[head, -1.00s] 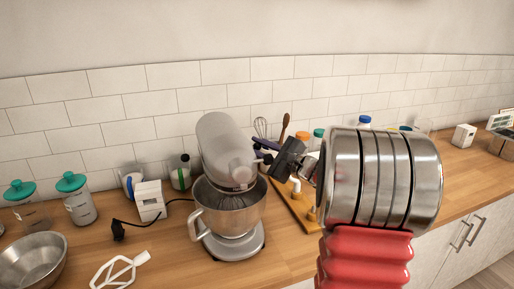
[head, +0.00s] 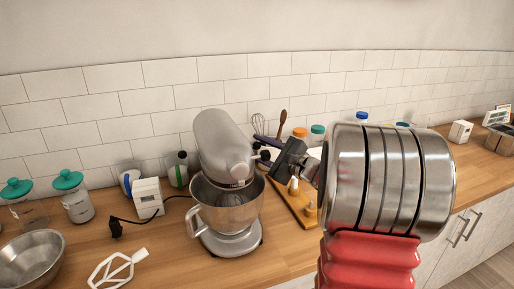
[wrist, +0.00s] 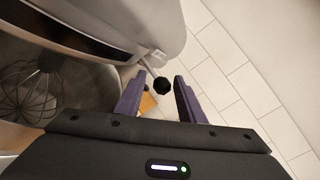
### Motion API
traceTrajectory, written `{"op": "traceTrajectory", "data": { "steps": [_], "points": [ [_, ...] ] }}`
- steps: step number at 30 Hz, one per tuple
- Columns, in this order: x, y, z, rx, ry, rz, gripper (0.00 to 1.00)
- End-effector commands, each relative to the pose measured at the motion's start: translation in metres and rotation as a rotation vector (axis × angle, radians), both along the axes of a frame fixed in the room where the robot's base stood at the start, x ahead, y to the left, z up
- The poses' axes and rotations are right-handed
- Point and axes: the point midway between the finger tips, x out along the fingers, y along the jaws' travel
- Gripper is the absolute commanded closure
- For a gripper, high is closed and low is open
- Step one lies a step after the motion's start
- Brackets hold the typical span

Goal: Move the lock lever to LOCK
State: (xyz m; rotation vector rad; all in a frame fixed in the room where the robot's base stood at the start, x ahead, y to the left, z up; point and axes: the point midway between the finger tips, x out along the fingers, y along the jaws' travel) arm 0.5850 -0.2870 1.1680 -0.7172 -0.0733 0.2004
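The grey stand mixer (head: 225,150) stands on the wooden counter with its head lowered over a steel bowl (head: 228,208). Its lock lever, a thin stem with a round black knob (wrist: 161,86), sticks out from the side of the mixer head in the wrist view. My gripper (wrist: 158,88) is open, with one purple finger on each side of the knob. The knob shows in the gap near the fingertips, and I see no finger closed on it. In the head view my gripper (head: 266,148) is at the right side of the mixer head. LOCK markings are not readable.
A wire whisk shows inside the bowl (wrist: 35,90). Bottles and a wooden board (head: 300,208) stand behind and right of the mixer. A white box (head: 148,198), teal-lidded jars (head: 77,200) and a flat beater (head: 115,268) are on the left. The tiled wall is behind.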

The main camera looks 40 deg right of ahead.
Motion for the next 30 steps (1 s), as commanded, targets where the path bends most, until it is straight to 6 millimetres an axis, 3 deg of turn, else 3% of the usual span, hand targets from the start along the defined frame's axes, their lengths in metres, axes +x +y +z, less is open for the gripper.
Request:
{"op": "traceTrajectory", "data": {
  "steps": [14,30],
  "points": [
    [-0.008,-0.003,0.001,-0.001,-0.002,-0.001,0.61],
    [-0.087,-0.020,0.000,-0.001,-0.001,-0.002,0.61]
  ]
}}
